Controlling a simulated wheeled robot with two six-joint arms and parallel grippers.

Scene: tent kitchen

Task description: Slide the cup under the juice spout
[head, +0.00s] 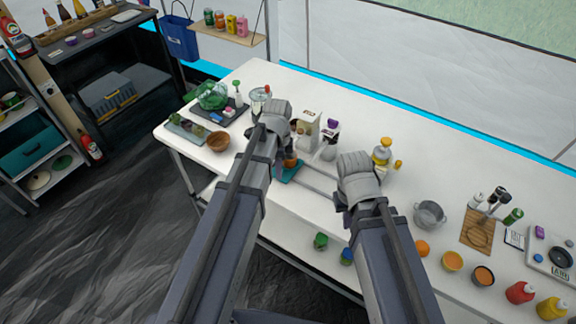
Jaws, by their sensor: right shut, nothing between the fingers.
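A small orange-brown cup-like item (291,163) shows just beside my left gripper (283,152), at a teal mat (291,174) on the white table. Whether the gripper touches it is hidden by my wrist, and its fingers are mostly covered. My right gripper (343,208) is shut and empty over the table's front part. A yellow-topped item (382,151), possibly the juice dispenser, stands behind and to the right of my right wrist. Its lower part is partly hidden, and I cannot make out a spout.
A wooden bowl (218,141), a dark tray (226,112) and a glass jar (259,97) stand at the left. Cartons (306,130) stand behind my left gripper. A grey pot (430,214), a wooden board (478,231) and several sauce containers fill the right.

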